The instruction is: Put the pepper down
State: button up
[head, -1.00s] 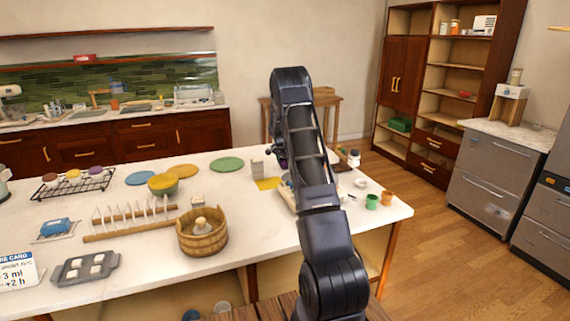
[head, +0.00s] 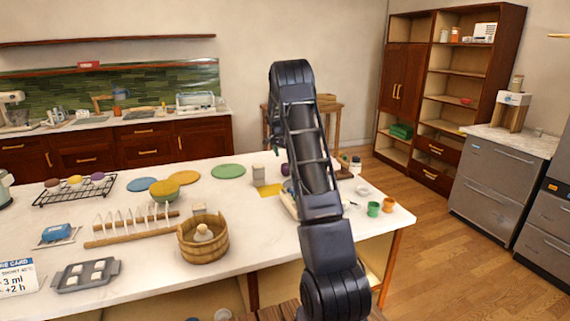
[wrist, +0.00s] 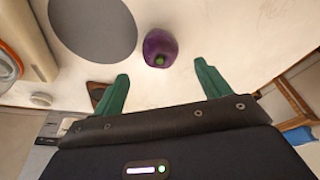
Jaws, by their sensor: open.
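A purple pepper (wrist: 160,49) with a green stem rests on the white countertop in the wrist view. In the head view a small purple patch of it (head: 286,169) shows beside my arm, mostly hidden behind it. My gripper (wrist: 161,70) is open and empty, its two green fingers spread wide. The pepper lies just beyond the fingertips, apart from them. In the head view my arm hides most of the gripper.
A grey disc (wrist: 92,27) lies left of the pepper in the wrist view. On the counter (head: 135,277) are a grey box (head: 258,176), a yellow square (head: 270,191), a wooden bucket (head: 203,243), and green (head: 374,209) and orange (head: 389,204) cups.

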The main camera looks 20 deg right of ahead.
jog(key=s+a+r+n+t+y, duration=0.1)
jog(key=s+a+r+n, duration=0.3)
jog(key=s+r, duration=0.75)
jog(key=s+a+r+n+y, duration=0.1)
jog(key=s+a+r, duration=0.65)
jog(key=s, duration=0.65)
jog(key=s+a+n+t, duration=0.1)
jog(key=s+a+n, duration=0.2)
jog(key=s, duration=1.3)
jog(key=s+a+f+n+t, duration=0.1)
jog(key=s+a+n, duration=0.2)
jog(key=s, duration=1.3)
jog(key=shift+s+a+f+n+y, duration=0.2)
jog(key=shift+s+a+n+y, duration=0.15)
jog(key=shift+n, duration=0.25)
